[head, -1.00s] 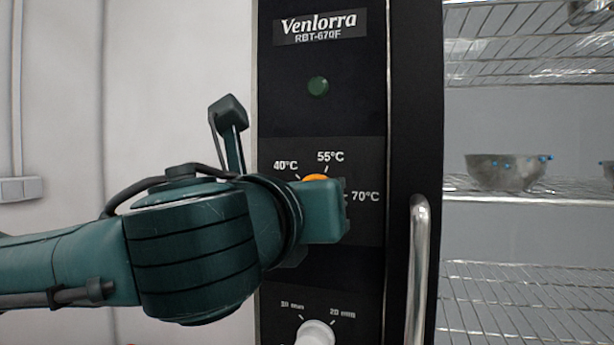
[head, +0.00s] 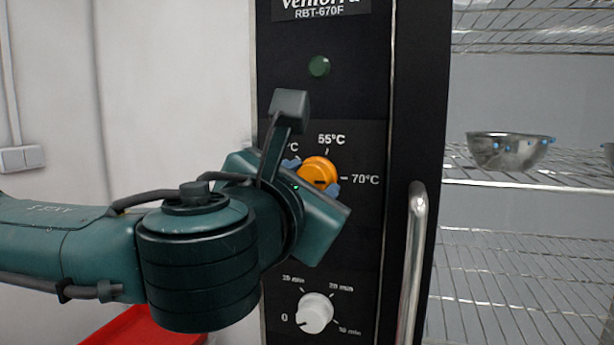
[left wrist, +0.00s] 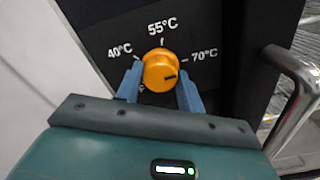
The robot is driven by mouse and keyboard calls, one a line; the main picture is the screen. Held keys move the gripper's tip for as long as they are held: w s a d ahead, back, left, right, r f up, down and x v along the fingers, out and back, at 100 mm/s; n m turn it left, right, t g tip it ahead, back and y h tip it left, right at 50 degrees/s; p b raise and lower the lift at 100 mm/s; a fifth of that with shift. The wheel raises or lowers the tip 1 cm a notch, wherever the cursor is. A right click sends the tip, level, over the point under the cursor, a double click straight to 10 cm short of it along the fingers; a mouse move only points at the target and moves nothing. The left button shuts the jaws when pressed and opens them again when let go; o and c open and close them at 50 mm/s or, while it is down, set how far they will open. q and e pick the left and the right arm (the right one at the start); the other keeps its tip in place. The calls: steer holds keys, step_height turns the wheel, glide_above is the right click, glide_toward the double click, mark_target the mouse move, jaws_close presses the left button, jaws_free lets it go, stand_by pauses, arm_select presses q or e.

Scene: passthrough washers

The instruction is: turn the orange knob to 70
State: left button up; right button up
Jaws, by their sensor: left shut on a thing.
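The orange knob (head: 318,171) is on the black oven panel, among the labels 40°C, 55°C and 70°C. Its dark mark points right, roughly towards the 70°C tick; in the left wrist view the knob (left wrist: 158,68) shows this mark a little below the tick's line. My left gripper (head: 312,178) is shut on the knob, with one blue finger on either side of it. The fingers are tilted in the head view, the left one higher than the right. The 40°C label is partly hidden by my gripper in the head view. My right gripper is not in view.
A white timer knob (head: 314,313) is below on the panel. A green lamp (head: 319,66) is above. A vertical metal handle (head: 414,260) stands right of the panel. A metal bowl (head: 508,152) sits on a wire rack. Something red (head: 140,335) lies low at left.

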arm_select(q)
steer(key=shift+r, duration=0.3)
steer(key=o, duration=1)
steer(key=shift+w+f, duration=0.15)
steer(key=shift+f, duration=0.05)
steer(key=b+v, duration=0.3)
steer(key=v, duration=1)
steer(key=shift+b, duration=0.3)
